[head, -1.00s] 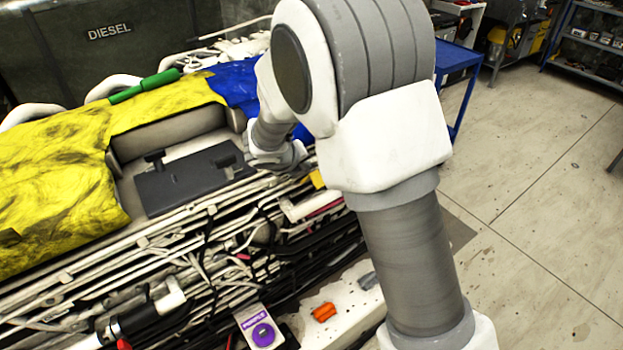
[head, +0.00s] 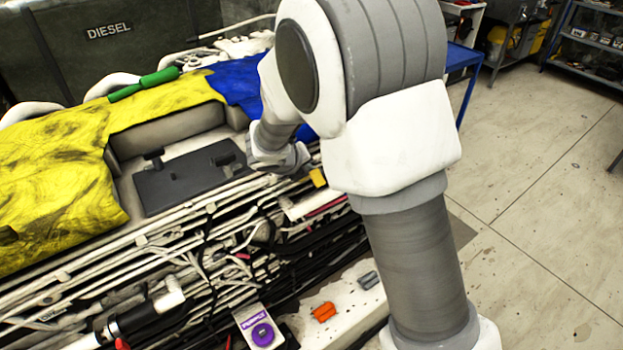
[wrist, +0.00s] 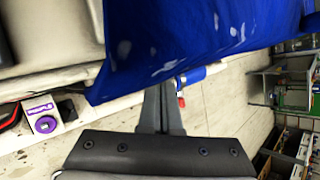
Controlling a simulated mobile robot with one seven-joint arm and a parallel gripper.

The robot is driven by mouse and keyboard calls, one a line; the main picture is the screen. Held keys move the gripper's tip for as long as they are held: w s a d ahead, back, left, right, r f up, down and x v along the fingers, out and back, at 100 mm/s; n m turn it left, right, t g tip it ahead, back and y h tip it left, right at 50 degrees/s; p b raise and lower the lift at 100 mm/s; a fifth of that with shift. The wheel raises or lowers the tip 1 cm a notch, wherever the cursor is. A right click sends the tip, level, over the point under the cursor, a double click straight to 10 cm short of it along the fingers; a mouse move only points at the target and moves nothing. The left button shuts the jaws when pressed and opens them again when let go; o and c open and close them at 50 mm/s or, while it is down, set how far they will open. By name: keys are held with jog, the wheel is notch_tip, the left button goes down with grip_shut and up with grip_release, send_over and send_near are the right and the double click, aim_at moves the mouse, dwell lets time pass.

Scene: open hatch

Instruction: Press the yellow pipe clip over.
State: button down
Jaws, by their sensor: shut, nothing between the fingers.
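The yellow pipe clip (head: 318,177) shows in the head view as a small yellow block among the pipes, just left of my forearm. My arm hides what lies beyond it. I cannot tell from here whether it stands open or pressed over. The end of my arm is just left of the clip in the head view, but its fingers do not show clearly there. In the wrist view my gripper (wrist: 160,92) is shut and empty, its fingers close together. I cannot make out the clip in the wrist view.
Pipes and cables (head: 200,250) fill the open hatch. A blue sheet (head: 236,84) lies behind; it fills the wrist view's top (wrist: 200,35). A yellow sheet (head: 60,185) covers the left. A purple-knobbed box (head: 260,330) and orange connector (head: 323,312) sit in front. Floor is clear at right.

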jog(key=shift+s+d+f, duration=0.1)
jog(key=shift+s+f, duration=0.1)
jog(key=shift+s+d+f+b, duration=0.3)
jog(key=shift+s+f+b, duration=0.1)
jog(key=shift+b, duration=0.1)
jog(key=shift+s+d+f+b, duration=0.25)
jog(key=shift+s+f+b, duration=0.15)
jog(key=shift+f+b, duration=0.35)
jog(key=shift+r, duration=0.1)
